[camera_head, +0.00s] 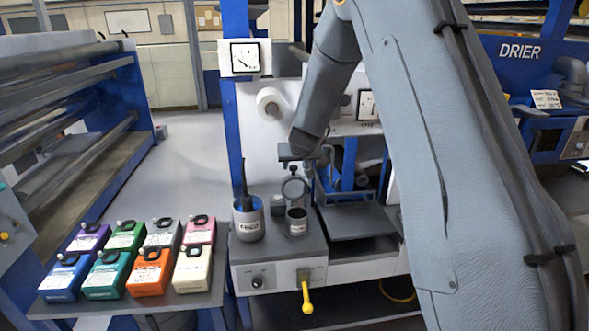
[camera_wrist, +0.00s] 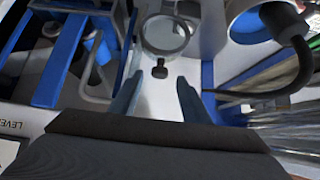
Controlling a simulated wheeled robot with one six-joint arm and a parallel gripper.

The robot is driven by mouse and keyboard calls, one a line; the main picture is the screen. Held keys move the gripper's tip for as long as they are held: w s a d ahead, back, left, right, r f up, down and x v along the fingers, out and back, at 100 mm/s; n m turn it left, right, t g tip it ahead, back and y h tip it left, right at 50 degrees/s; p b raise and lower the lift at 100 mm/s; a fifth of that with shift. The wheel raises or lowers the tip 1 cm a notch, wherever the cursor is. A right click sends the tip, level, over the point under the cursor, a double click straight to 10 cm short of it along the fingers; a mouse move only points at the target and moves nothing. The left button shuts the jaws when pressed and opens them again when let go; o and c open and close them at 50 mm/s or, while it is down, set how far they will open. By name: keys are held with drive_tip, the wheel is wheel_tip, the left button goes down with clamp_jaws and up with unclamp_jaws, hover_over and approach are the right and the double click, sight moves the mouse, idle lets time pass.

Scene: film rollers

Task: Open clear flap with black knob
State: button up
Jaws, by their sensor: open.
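A round clear flap with a grey rim (camera_wrist: 146,43) shows in the wrist view. Its black knob (camera_wrist: 160,69) sticks out from the rim toward my gripper (camera_wrist: 157,93). My gripper is open; its two fingers stand apart on either side of the knob's line, and nothing is seen between them. I cannot tell if either finger touches the knob. In the head view the flap's ring (camera_head: 284,188) shows above a small dark cup (camera_head: 297,223). There my gripper (camera_head: 300,165) is close to the ring, its fingers too small to make out clearly.
A larger can (camera_head: 249,226) with a black handle in it stands left of the cup; it also shows in the wrist view (camera_wrist: 238,28). A dark tray (camera_head: 352,222) lies to the right. A yellow lever (camera_head: 306,292) hangs below. Several coloured containers (camera_head: 150,272) fill the left shelf.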

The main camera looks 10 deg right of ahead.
drive_tip(key=shift+v, duration=0.9)
drive_tip(key=s+f+g+b, duration=0.2)
drive_tip(key=s+f+b, duration=0.1)
drive_tip(key=s, duration=0.9)
drive_tip(key=s+f+g+b, duration=0.3)
drive_tip(key=s+f, duration=0.1)
drive_tip(key=s, duration=0.9)
drive_tip(key=s+f+g+b, duration=0.2)
drive_tip(key=s+f+b, duration=0.1)
drive_tip(key=s, duration=1)
drive_tip(key=shift+a+f+n+g+y, duration=0.2)
drive_tip(key=shift+a+n+g+y, duration=0.1)
drive_tip(key=shift+a+n, duration=0.1)
